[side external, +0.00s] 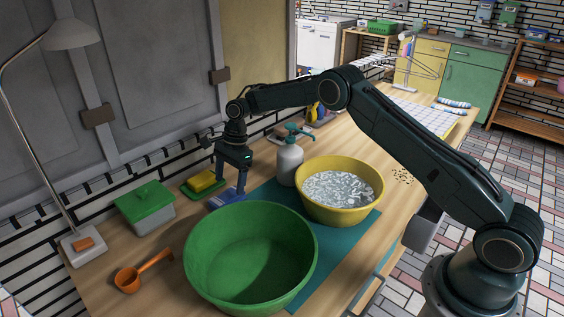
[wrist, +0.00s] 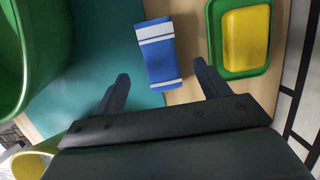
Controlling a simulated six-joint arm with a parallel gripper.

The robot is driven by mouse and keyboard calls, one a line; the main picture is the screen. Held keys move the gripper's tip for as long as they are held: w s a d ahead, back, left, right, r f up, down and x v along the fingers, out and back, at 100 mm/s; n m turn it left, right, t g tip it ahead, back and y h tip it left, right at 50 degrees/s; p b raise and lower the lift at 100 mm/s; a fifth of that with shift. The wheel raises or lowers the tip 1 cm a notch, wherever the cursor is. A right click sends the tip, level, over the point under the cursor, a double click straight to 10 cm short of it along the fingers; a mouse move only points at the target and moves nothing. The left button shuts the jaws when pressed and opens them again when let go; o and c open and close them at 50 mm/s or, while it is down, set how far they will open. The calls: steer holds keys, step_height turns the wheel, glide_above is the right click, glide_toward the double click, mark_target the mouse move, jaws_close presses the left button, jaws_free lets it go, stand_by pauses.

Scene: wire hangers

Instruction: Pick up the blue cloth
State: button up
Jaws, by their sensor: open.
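The blue cloth (wrist: 162,62) has white stripes and lies folded flat, partly on the teal mat and partly on the wooden table. In the side external view the cloth (side external: 226,198) lies behind the green basin, beside the soap dish. My gripper (wrist: 160,85) is open and empty above the cloth. In the wrist view the cloth's near end shows between and just beyond the two fingertips. In the side external view my gripper (side external: 229,188) points down over the cloth, with fingers apart. I cannot tell the exact height left between the fingertips and the cloth.
A yellow sponge (wrist: 246,38) sits in a green dish (wrist: 214,45) close to the cloth. A large green basin (side external: 205,262) stands in front. A yellow basin (side external: 345,215) of suds and a pump bottle (side external: 289,165) stand to the right. The wall is close behind.

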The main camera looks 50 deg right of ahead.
mark_target(227, 195)
steer(key=shift+x, duration=2.55)
steer(key=c, duration=1.4)
steer(key=shift+r, duration=0.15)
step_height(227, 195, up, 10)
